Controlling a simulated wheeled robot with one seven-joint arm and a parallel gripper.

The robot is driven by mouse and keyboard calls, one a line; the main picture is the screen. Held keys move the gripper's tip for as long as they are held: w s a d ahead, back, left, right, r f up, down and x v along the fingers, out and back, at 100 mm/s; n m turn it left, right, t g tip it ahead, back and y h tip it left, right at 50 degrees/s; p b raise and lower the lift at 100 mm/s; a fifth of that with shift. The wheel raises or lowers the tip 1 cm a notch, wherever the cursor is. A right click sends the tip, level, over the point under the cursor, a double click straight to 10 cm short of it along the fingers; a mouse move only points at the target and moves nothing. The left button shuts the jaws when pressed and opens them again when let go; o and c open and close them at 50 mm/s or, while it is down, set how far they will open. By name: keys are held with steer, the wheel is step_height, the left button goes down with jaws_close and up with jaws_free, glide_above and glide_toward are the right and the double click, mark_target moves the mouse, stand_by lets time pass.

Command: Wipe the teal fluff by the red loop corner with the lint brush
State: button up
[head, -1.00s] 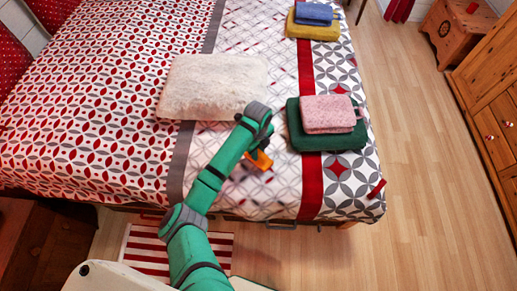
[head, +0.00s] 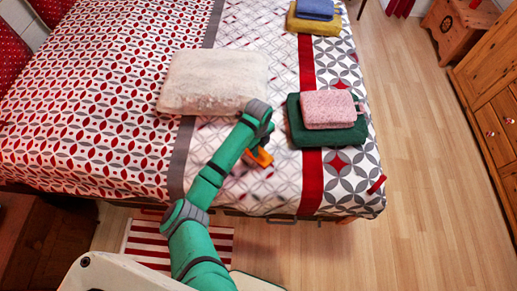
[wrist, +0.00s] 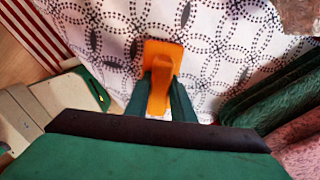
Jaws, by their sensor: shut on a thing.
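The orange lint brush (head: 261,157) is in my gripper (wrist: 158,92), over the patterned bedspread near the bed's front edge. In the wrist view the brush (wrist: 162,62) sits between the green fingers, which are shut on its handle. I cannot tell whether its head touches the cloth. A small red loop (head: 377,184) sticks out at the bed's front right corner, to the right of my gripper. I cannot make out any teal fluff; the pattern is busy and my arm hides part of the bedspread.
A pink folded towel (head: 330,109) on a dark green one (head: 297,130) lies between brush and bed's right edge. A cream cushion (head: 212,80) lies behind my gripper. Blue (head: 314,9) and yellow (head: 313,27) cloths are at the back. The floor (head: 425,180) right of the bed is clear.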

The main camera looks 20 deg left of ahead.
mark_target(267, 152)
steer(key=shift+f, duration=0.95)
stand_by(0.3)
steer(key=shift+w+d+r, duration=0.1)
steer(key=shift+w+d, duration=0.15)
steer(key=shift+d, duration=0.6)
steer(key=shift+w+d, duration=0.2)
steer(key=shift+d, duration=0.6)
steer(key=shift+w+d, duration=0.25)
steer(key=shift+d, duration=0.6)
steer(key=shift+w+d, duration=0.25)
steer(key=shift+d, duration=0.6)
steer(key=shift+w+d, duration=0.3)
steer(key=shift+d, duration=0.8)
steer(key=shift+w+d, duration=0.35)
steer(key=shift+d, duration=0.75)
steer(key=shift+w+d, duration=0.3)
steer(key=shift+d, duration=0.8)
